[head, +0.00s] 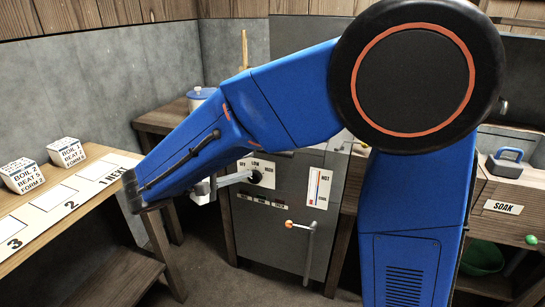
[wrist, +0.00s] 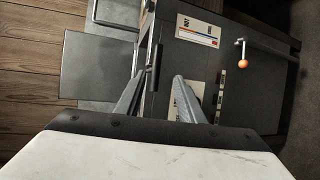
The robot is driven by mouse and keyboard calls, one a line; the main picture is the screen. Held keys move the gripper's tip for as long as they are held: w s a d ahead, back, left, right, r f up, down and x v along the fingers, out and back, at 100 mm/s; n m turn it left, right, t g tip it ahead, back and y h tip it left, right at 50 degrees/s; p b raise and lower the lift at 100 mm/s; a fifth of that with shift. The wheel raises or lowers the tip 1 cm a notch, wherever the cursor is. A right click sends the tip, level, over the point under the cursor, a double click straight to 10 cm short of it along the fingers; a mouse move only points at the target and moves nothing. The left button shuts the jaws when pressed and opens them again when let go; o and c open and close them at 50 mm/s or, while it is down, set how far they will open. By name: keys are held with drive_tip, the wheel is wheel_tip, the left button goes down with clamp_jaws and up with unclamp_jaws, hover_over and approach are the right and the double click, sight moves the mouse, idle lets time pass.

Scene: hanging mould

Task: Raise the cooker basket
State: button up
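The cooker (head: 275,215) is a dark grey cabinet with a dial label and a hot/cool label, partly behind my arm in the head view. It also shows at the right in the wrist view (wrist: 255,95). A lever with an orange knob (head: 289,224) is on its front; the knob also shows in the wrist view (wrist: 243,63). My gripper (wrist: 160,75) is open, its two grey fingers apart in front of the cooker. A dark bar (wrist: 155,68) shows between the fingertips; I cannot tell whether they touch it. I cannot make out the basket.
A wooden bench (head: 60,230) with numbered cards and two printed cubes (head: 68,152) is at the left. A blue-lidded pot (head: 200,96) stands behind my arm. Floor shows between bench and cooker.

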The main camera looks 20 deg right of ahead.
sight(274, 153)
drive_tip(key=shift+t, duration=0.4)
drive_tip(key=x, duration=1)
drive_tip(key=w+x, duration=0.1)
drive_tip(key=x, duration=0.4)
drive_tip(key=shift+w, duration=0.1)
drive_tip(key=shift+c, duration=0.4)
clamp_jaws()
